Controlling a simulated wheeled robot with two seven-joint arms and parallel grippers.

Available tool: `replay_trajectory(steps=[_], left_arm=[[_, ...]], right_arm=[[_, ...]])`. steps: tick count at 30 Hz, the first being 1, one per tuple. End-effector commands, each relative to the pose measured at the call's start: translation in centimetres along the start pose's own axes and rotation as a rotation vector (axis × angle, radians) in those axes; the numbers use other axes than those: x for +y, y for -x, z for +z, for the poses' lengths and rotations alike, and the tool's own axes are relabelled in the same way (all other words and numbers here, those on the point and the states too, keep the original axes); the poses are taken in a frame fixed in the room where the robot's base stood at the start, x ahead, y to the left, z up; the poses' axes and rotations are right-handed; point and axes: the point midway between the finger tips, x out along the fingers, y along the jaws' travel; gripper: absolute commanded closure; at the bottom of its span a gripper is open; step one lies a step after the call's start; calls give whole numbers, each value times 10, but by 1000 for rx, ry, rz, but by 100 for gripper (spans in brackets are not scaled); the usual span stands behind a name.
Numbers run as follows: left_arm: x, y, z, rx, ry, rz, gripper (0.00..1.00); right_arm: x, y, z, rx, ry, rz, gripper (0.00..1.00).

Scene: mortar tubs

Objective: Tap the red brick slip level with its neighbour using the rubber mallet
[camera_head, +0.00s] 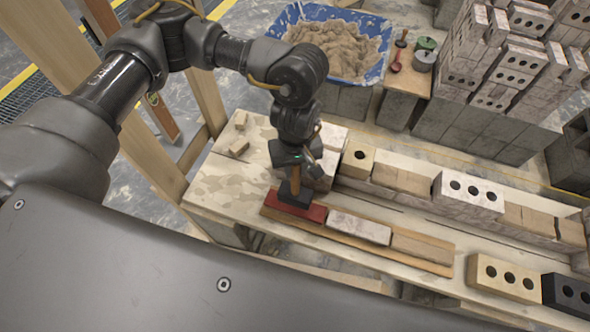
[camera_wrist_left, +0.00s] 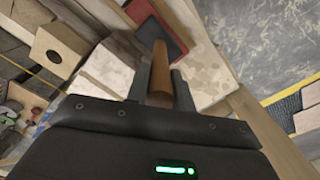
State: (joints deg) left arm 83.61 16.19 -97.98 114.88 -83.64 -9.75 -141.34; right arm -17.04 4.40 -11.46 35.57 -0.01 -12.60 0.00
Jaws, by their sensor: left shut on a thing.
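My left gripper (camera_head: 300,168) is shut on the wooden handle of the rubber mallet (camera_head: 295,196). The mallet's dark head hangs below the fingers, over the red brick slip (camera_head: 312,213); I cannot tell whether they touch. The red slip lies at the left end of a wooden board, and the head hides part of its top. Its neighbour, a whitish slip (camera_head: 360,227), lies to its right, with a tan slip (camera_head: 422,247) beyond. In the left wrist view the handle (camera_wrist_left: 160,75) runs between the fingers to the head, beside the red slip (camera_wrist_left: 172,32). My right gripper is not in view.
The board (camera_head: 400,261) lies on a pale wooden bench (camera_head: 225,190). A course of bricks (camera_head: 402,176) runs behind the slips. A blue tub (camera_head: 290,14) of mortar stands at the back, near a small stand with tools (camera_head: 397,106).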

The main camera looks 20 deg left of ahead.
Motion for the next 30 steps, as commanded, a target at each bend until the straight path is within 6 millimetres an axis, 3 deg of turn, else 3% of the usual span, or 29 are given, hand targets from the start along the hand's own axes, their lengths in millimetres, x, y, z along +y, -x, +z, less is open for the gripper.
replay_trajectory(steps=[11, 21, 30], left_arm=[[0, 8, 0, 0, -1, 1, 100], [0, 51, 0, 1, -1, 1, 100], [0, 52, 0, -1, 0, 0, 100]], right_arm=[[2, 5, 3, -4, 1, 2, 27], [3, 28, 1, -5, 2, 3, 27], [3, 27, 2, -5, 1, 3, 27]])
